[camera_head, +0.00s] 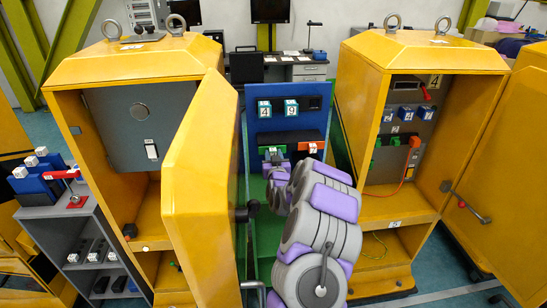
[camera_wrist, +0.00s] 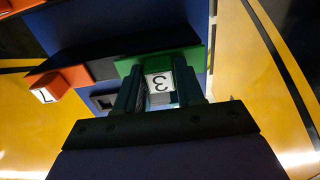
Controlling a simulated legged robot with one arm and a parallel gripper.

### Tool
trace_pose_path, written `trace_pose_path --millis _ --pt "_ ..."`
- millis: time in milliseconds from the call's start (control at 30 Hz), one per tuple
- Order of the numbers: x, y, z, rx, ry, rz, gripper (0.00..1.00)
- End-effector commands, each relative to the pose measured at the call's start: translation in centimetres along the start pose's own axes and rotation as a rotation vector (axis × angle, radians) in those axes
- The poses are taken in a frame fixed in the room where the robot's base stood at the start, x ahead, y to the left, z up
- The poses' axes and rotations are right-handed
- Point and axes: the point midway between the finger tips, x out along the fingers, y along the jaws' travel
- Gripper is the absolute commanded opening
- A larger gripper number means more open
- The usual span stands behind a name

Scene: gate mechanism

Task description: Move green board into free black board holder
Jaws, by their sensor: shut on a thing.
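The green board (camera_wrist: 194,56) sits on the blue panel (camera_head: 286,88) between the two yellow cabinets. It carries a white block marked 3 (camera_wrist: 158,82). My gripper (camera_wrist: 158,76) has its fingers on both sides of this block and is shut on it. In the head view part of the green board (camera_head: 264,150) shows at the lower left of the panel; my arm hides most of the gripper there. A black holder (camera_head: 315,103) with nothing in it is at the upper right of the panel, beside blocks marked 4 and 9.
An orange board (camera_head: 313,147) with a white block is right of the green one in the head view. It also shows in the wrist view (camera_wrist: 72,77). The left cabinet's open yellow door (camera_head: 200,180) stands close to my arm. The right cabinet (camera_head: 350,90) is on the other side.

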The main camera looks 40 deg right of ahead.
Motion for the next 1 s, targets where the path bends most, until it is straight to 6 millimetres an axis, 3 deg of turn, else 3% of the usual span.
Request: trace_pose_path --millis 1000 --pt "1.1 0.0 -0.1 0.000 0.003 0.000 0.06"
